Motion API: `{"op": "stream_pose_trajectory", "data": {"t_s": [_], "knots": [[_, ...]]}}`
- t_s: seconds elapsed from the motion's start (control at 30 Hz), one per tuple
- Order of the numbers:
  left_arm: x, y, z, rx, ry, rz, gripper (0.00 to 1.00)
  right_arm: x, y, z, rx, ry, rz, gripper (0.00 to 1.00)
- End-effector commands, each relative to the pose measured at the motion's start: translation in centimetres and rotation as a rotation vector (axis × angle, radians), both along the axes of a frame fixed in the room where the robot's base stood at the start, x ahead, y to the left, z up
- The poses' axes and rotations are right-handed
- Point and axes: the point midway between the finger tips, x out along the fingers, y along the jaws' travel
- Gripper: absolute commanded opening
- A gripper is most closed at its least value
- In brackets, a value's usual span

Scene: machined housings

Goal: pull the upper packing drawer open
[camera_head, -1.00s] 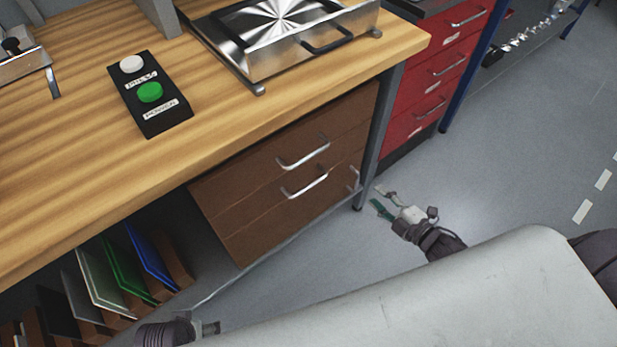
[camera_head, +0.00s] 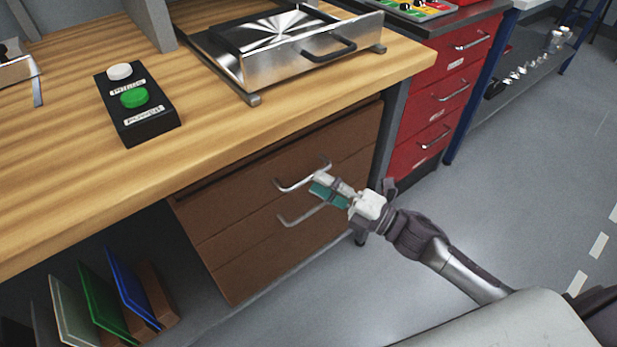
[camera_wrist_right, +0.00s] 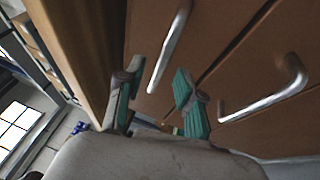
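The upper packing drawer (camera_head: 235,182) is a brown front under the wooden bench, looking flush with the drawer below. Its silver bar handle (camera_head: 290,186) shows in the head view, its right part close to my gripper; the handle also shows in the wrist view (camera_wrist_right: 172,45). My right gripper (camera_head: 320,184) is in front of the drawers by this handle. In the wrist view its green-padded fingers (camera_wrist_right: 158,76) are apart, with the upper handle appearing between their tips. I cannot tell whether they touch it. My left gripper is out of view.
The lower drawer's handle (camera_head: 296,217) is just below my gripper and also shows in the wrist view (camera_wrist_right: 265,101). The bench edge (camera_head: 300,118) overhangs the drawers. A red cabinet (camera_head: 435,105) stands to the right. Floor in front is clear.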

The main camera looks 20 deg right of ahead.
Motion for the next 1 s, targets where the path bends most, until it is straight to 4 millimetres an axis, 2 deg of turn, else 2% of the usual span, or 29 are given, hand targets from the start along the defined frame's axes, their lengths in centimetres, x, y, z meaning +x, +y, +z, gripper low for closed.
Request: {"op": "stream_pose_trajectory", "data": {"t_s": [0.1, 0.23, 0.6, 0.67, 0.83, 1.0], "knots": [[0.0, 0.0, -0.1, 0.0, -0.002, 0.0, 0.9, 1.4, 1.3, 0.3, 0.001, -0.002, 0.0, 0.37], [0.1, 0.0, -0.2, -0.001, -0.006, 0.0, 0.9, 2.3, 2.1, 0.6, 0.0, -0.001, 0.0, 0.37], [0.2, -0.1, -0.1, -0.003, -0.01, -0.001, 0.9, 2.7, 2.5, 0.6, 0.0, 0.001, 0.0, 0.37], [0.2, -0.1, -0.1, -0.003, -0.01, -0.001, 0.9, 2.7, 2.5, 0.6, 0.0, 0.001, 0.0, 0.28], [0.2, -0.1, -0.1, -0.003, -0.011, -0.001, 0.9, 2.7, 2.5, 0.6, 0.0, 0.001, 0.0, 0.0], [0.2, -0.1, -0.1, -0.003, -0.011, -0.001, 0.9, 2.7, 2.5, 0.6, 0.0, 0.001, 0.0, 0.0]]}}
